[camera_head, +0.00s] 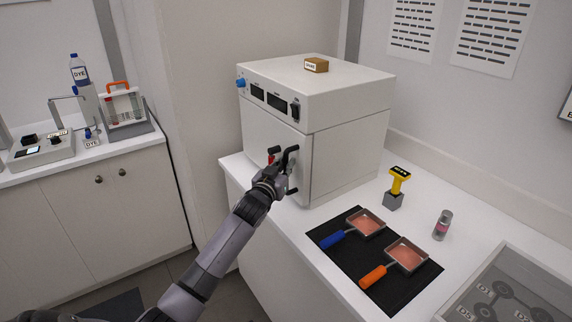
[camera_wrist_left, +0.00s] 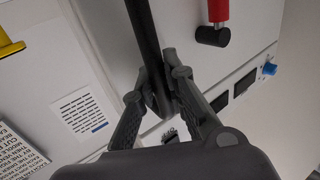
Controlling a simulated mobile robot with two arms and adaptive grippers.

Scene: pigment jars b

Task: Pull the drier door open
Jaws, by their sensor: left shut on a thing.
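The drier (camera_head: 350,130) is a white box on the white counter. Its front door (camera_head: 262,135) looks flush with the body, so it appears closed. A black bar handle (camera_head: 292,153) stands upright near the door's right edge. A red lever (camera_head: 273,151) with a black end sits just left of it. My left gripper (camera_head: 282,170) is shut on the handle. In the left wrist view the black handle (camera_wrist_left: 145,40) runs between the two fingers (camera_wrist_left: 158,82), and the red lever (camera_wrist_left: 217,12) is beside it, apart from the fingers. My right gripper is not in view.
A small brown labelled block (camera_head: 317,65) lies on the drier's top. Right of the drier are a black mat (camera_head: 343,262) with two pans, a yellow-topped tool in a grey holder (camera_head: 393,201), and a small jar (camera_head: 442,225). Floor space lies left of the counter.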

